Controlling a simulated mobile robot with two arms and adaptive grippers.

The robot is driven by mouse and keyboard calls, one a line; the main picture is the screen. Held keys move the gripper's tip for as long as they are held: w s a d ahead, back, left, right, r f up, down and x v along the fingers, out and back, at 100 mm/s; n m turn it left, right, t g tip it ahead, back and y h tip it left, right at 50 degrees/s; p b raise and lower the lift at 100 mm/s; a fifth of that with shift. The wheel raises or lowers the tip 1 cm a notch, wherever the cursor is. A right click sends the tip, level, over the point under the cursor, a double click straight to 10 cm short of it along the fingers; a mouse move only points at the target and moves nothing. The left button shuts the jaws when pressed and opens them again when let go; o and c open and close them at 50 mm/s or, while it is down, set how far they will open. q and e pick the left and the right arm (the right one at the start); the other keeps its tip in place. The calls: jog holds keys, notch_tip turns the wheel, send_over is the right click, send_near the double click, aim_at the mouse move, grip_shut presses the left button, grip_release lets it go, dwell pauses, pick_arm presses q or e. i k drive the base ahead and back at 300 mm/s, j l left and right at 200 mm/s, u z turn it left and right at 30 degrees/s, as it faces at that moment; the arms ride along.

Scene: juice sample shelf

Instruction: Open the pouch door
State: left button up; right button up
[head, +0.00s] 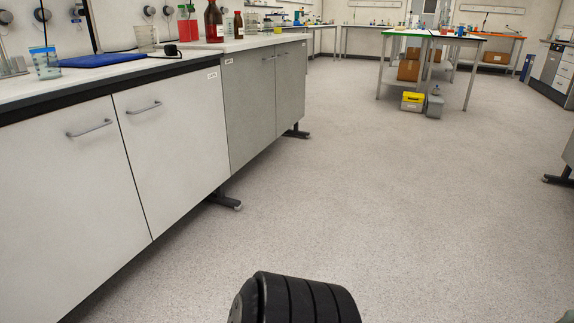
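No door that I can identify as the pouch door is in view. In the head view, a white cabinet door (65,195) with a bar handle (89,128) is at the left. A second white door (175,150) with its own handle (144,107) is beside it, and grey cabinet doors (262,110) follow farther along. These doors look shut. Small labels on the cabinet fronts are too small to read. Neither gripper shows; only a black ribbed part of mine is at the bottom edge.
The left bench top (120,70) holds a blue tray (98,60), a beaker (45,64) and brown bottles (214,24). A table with a green edge (403,33) stands at the back, with a yellow-lidded box (412,101) on the floor. The middle floor (370,180) is clear.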

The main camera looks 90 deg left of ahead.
aim_at(72, 216)
jog(key=u, duration=2.1)
jog(key=l+u, duration=0.1)
jog(key=u, duration=0.75)
jog(key=l+u, duration=0.15)
jog(key=u, duration=0.3)
jog(key=l+u, duration=0.1)
jog(key=u, duration=0.75)
jog(key=k+l+u, duration=0.2)
